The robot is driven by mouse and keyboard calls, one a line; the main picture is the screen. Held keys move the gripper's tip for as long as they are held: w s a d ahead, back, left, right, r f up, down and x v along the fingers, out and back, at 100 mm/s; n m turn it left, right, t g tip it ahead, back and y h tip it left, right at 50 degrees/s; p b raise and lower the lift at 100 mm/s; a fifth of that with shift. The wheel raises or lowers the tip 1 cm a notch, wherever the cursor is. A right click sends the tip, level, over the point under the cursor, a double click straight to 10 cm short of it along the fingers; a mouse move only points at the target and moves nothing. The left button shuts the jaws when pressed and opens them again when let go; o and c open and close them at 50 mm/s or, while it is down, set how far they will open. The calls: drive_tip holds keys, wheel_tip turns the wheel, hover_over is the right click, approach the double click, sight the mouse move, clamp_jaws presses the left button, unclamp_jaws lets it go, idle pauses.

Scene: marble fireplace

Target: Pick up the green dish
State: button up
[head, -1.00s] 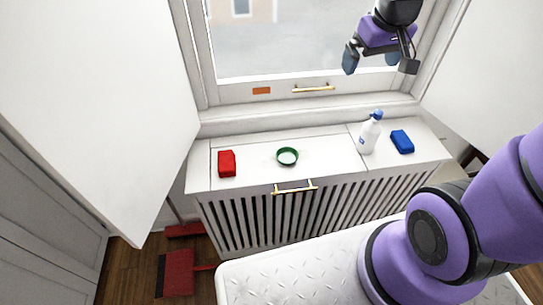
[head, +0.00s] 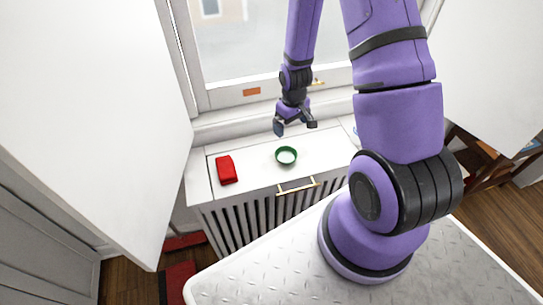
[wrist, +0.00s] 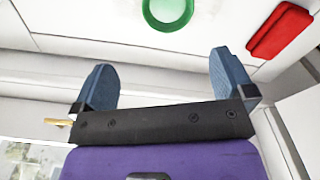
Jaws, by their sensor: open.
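The green dish (head: 286,155) is a small round bowl with a pale inside, standing on the white radiator cover under the window. My gripper (head: 295,128) is above and slightly behind it, apart from it, with nothing between the fingers. In the wrist view the dish (wrist: 168,12) is at the top, cut off by the frame edge, ahead of the two spread blue fingertips of my gripper (wrist: 160,78).
A red block (head: 227,169) lies on the cover (head: 255,160) left of the dish; it also shows in the wrist view (wrist: 280,30). A brass handle (head: 298,186) is on the cover's front edge. The window (head: 245,55) stands close behind. My arm hides the cover's right side.

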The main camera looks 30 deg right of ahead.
hover_over(286, 157)
wheel_tip(286, 157, down, 4)
drive_tip(key=f, duration=0.5)
drive_tip(key=shift+a, duration=0.2)
drive_tip(key=shift+d+f, duration=0.2)
drive_tip(key=shift+f, duration=2.55)
drive_tip(key=shift+s, duration=0.1)
drive_tip(key=c, duration=0.8)
drive_tip(key=shift+o, duration=0.2)
drive_tip(key=shift+r, duration=0.15)
